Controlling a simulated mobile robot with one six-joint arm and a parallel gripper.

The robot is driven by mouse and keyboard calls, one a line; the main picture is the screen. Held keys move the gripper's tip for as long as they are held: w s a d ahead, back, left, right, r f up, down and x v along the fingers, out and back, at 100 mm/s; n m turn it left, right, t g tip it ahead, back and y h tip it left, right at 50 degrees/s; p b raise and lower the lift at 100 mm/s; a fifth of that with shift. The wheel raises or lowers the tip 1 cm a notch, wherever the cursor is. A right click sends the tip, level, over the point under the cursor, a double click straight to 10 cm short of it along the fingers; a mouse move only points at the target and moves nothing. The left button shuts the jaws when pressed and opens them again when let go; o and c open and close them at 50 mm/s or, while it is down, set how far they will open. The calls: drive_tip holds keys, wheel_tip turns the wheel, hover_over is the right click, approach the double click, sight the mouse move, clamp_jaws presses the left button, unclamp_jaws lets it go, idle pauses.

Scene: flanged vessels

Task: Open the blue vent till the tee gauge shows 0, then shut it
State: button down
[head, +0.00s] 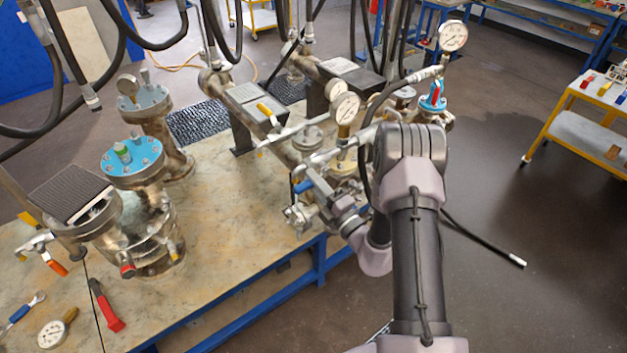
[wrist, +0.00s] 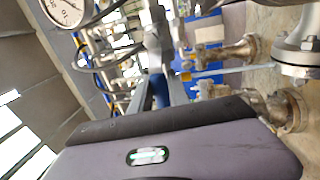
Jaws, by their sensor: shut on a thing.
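The blue vent handle (head: 303,186) is on a small metal valve at the front edge of the bench, below the pipe run. My gripper (head: 311,187) reaches it from the right. In the wrist view, the blue handle (wrist: 160,90) lies between the grey fingers of my gripper (wrist: 162,86), which are shut on it. A round white dial gauge (head: 345,107) stands above the pipework; I cannot tell if it is the tee gauge, and its reading is too small to tell. A second gauge (head: 453,36) stands higher at right. A dial shows partly in the wrist view (wrist: 65,10).
A flanged vessel with a blue lid (head: 132,158) stands at left on the bench (head: 235,235). Loose tools and a gauge (head: 55,330) lie at the front left. Black hoses hang overhead.

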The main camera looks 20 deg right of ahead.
drive_tip(key=c, duration=1.3)
unclamp_jaws()
drive_tip(key=shift+o, duration=0.2)
drive_tip(key=b+v, duration=0.2)
drive_tip(key=v, duration=1.5)
drive_tip(key=shift+s, duration=0.2)
drive_tip(key=shift+d, duration=0.1)
